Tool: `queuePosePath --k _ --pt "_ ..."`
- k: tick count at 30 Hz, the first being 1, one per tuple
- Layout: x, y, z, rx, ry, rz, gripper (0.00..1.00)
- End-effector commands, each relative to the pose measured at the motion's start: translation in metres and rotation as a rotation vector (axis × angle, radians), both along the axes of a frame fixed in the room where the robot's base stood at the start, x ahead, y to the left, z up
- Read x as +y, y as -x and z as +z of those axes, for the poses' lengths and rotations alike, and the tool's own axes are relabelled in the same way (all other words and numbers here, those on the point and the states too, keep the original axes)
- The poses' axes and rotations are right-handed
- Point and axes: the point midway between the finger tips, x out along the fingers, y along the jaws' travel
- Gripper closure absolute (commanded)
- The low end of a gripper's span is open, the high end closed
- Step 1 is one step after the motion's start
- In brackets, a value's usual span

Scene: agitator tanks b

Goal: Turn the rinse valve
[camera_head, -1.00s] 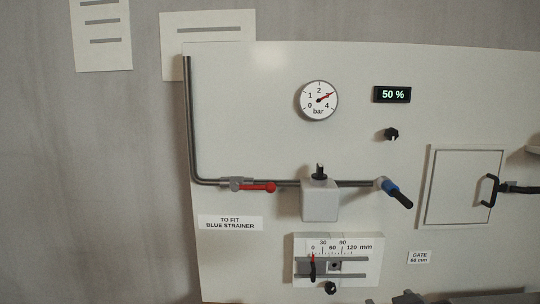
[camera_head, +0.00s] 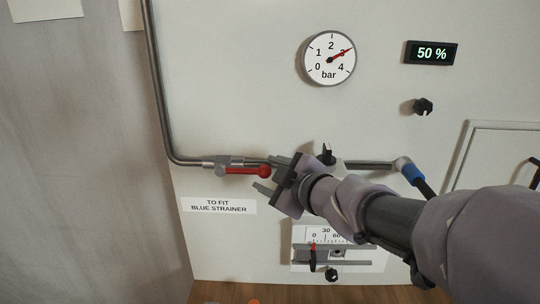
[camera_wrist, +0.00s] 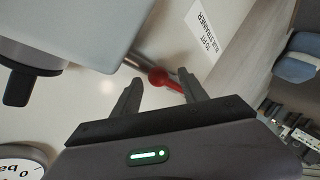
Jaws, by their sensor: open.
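The pipe valve has a red lever (camera_head: 245,171) with a round red knob at its right end. The lever lies along the horizontal pipe, and its grey valve body (camera_head: 215,162) is at the lever's left end. My gripper (camera_head: 264,174) is open, with its fingers pointing left at the knob. In the wrist view the red knob (camera_wrist: 158,77) shows between and beyond the open fingers (camera_wrist: 158,84). I cannot tell whether either finger touches it. No label naming the rinse valve is readable.
The pressure gauge (camera_head: 329,59) reads about 3 bar. The display (camera_head: 432,53) shows 50 %, with a black knob (camera_head: 423,106) below it. A grey box (camera_wrist: 75,30) is close to my gripper.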

Motion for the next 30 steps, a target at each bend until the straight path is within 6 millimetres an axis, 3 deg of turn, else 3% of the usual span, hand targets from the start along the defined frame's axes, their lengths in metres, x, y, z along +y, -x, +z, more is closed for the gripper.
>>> queuePosePath --k 6,15,16,24,30 --pt "0.013 -0.021 -0.007 0.0 0.0 0.0 0.49" --pt "0.014 -0.024 -0.007 0.0 -0.001 -0.001 0.49" --pt "0.014 -0.024 -0.007 0.0 -0.001 -0.001 0.51" --pt "0.014 -0.023 -0.007 0.0 -0.001 -0.001 1.0" --pt "0.014 -0.023 -0.006 -0.001 -0.001 -0.002 1.0"
